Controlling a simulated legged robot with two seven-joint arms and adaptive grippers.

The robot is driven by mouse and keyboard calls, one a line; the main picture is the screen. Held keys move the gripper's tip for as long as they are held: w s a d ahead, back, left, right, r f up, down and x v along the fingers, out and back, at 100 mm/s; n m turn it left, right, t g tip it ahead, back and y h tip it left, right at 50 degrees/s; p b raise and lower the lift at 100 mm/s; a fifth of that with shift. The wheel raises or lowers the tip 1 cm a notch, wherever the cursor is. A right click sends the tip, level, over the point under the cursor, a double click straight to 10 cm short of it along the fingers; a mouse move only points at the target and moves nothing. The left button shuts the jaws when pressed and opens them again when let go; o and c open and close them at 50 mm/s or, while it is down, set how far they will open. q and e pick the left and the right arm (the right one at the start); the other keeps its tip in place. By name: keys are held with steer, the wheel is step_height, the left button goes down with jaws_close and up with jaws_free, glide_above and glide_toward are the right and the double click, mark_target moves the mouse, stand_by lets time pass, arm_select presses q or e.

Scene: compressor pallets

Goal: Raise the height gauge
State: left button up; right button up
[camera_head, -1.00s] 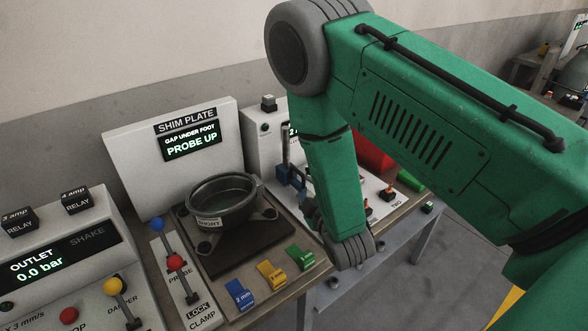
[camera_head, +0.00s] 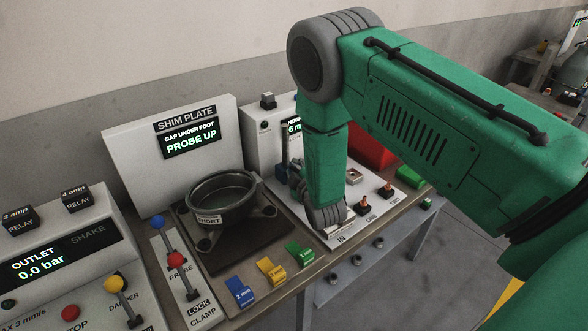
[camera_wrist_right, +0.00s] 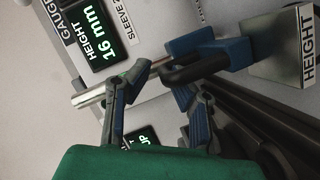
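The height gauge has a small display in the wrist view (camera_wrist_right: 98,38) that reads 16 mm. A metal post (camera_wrist_right: 88,97) carries a blue slider (camera_wrist_right: 190,42) with a black handle (camera_wrist_right: 196,68). In the head view the gauge display (camera_head: 294,126) is partly covered by the post and my arm. In the head view the right gripper (camera_head: 297,178) is mostly behind my wrist. My left gripper is not in view.
The shim plate station (camera_head: 222,245) with a dark round pot (camera_head: 224,196) stands left of my arm. Blue (camera_head: 239,291), yellow (camera_head: 271,271) and green (camera_head: 300,253) shims lie at its front. A lever console (camera_head: 60,265) stands at far left. A red block (camera_head: 370,155) is behind my arm.

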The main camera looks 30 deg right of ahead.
mark_target(296, 168)
steer(key=shift+d, duration=0.3)
jaws_close()
steer(key=shift+r, duration=0.1)
step_height(296, 168, up, 9)
steer(key=p, duration=0.5)
steer(key=shift+r, duration=0.2)
steer(key=shift+d+r, duration=0.1)
steer(key=shift+r, duration=0.3)
steer(key=o, duration=0.6)
jaws_free()
steer(key=v, duration=1.2)
steer(key=shift+f, duration=0.3)
